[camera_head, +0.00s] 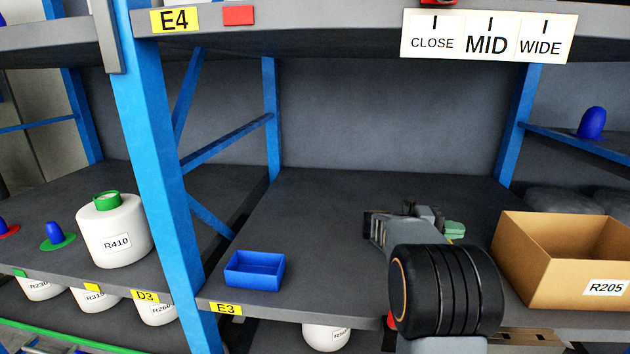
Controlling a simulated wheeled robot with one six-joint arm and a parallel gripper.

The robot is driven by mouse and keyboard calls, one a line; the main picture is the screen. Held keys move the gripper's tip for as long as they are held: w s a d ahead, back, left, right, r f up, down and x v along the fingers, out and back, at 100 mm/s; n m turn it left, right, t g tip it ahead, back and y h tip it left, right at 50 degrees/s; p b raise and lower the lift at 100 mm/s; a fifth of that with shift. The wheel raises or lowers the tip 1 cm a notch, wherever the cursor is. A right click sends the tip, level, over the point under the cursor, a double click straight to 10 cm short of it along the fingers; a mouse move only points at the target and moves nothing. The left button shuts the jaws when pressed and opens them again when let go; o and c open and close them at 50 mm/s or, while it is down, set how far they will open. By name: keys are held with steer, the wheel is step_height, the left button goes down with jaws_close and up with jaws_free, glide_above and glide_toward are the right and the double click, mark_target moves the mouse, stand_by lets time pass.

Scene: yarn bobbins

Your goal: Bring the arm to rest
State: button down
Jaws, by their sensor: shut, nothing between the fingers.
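My arm rises from the bottom edge in front of the middle shelf, right of centre, its thick black joint nearest the camera. Behind that joint, small and partly hidden, is my gripper (453,230), with greenish tips. It is shut and holds nothing. It appears over the shelf surface, between the blue bin and the cardboard box; its exact height above the shelf cannot be told.
A blue bin (255,271) stands at the front left of the grey shelf (330,215). An open cardboard box (545,273) labelled R205 stands right of my arm. Blue uprights (160,170) and the upper shelf (320,30) bound the bay. White bobbin R410 (114,232) stands left.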

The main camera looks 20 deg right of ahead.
steer(key=w+a+r+n+t+p, duration=0.1)
steer(key=w+a+r+n+t, duration=0.2)
steer(key=w+n+t, duration=0.4)
steer(key=w+a+r+n+t+p, duration=0.1)
steer(key=w+a+r+n+t, duration=0.15)
steer(key=n+t, duration=0.4)
steer(key=w+a+n+t+y, duration=0.2)
steer(key=a+n+t+y, duration=0.6)
steer(key=a+n+y, duration=0.6)
steer(key=s+a+f+n+g+y+p, duration=0.2)
steer(key=s+a+f+n+g+y, duration=0.25)
steer(key=s+a+f+n, duration=0.5)
steer(key=s+a+f+n+g+h, duration=0.1)
steer(key=s+f+n+g, duration=0.1)
steer(key=s, duration=0.4)
steer(key=s+a+f+n+g+h, duration=0.1)
steer(key=s+f+g, duration=0.1)
steer(key=s+g, duration=0.2)
steer(key=s, duration=0.3)
steer(key=shift+s+f+n+p, duration=0.15)
steer(key=shift+s+n+p, duration=0.05)
steer(key=shift+n+p, duration=0.2)
steer(key=shift+a, duration=0.1)
